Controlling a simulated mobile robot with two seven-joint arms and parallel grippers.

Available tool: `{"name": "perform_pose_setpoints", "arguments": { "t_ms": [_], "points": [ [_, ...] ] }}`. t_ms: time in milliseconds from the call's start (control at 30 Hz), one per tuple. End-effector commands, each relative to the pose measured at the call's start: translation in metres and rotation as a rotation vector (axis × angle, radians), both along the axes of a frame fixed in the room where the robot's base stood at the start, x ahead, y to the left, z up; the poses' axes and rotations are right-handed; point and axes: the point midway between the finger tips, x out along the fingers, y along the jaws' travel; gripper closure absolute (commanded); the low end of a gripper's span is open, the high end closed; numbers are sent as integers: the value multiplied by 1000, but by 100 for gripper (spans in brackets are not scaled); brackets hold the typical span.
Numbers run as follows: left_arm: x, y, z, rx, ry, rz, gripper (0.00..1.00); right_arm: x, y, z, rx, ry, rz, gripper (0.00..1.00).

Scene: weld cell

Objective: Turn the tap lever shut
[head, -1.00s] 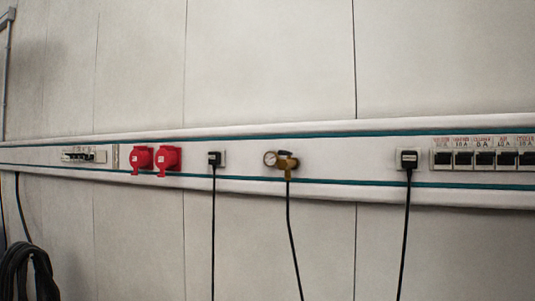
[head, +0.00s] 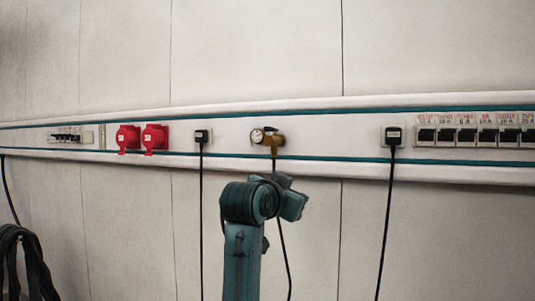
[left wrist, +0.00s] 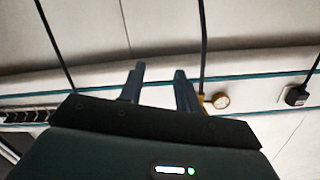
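The brass tap (head: 273,140) sits on the white wall rail in the head view, with a round gauge (head: 257,136) on its left and a black hose hanging below. Its small dark lever (head: 271,129) shows at the top of the tap. In the left wrist view, which looks upside down, the tap (left wrist: 206,101) is partly hidden behind a finger. My left gripper (left wrist: 160,74) is open and empty, its fingers apart, with the tap just right of them in that view. In the head view its fingers are hidden. My right gripper is in neither view.
Black plugs (head: 201,137) and (head: 393,136) with hanging cables flank the tap. Two red sockets (head: 141,138) are further left, a row of breakers (head: 475,136) at right. A cable coil (head: 22,262) hangs at lower left. The wall above the rail is clear.

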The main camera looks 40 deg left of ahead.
Motion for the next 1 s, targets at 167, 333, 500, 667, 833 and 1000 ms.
{"name": "perform_pose_setpoints", "arguments": {
  "t_ms": [167,333,500,667,833,1000],
  "points": [
    [-51,25,86,-48,-96,24,67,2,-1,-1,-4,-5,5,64],
    [-89,37,126,-82,-144,20,67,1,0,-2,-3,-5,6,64],
    [-103,42,139,-95,-159,15,67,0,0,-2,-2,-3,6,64],
    [-89,46,141,-99,-157,13,67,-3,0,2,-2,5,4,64],
    [-56,56,142,-99,-154,11,67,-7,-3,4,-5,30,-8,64],
    [-21,67,143,-98,-156,13,67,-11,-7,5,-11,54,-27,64]
  ]
}}
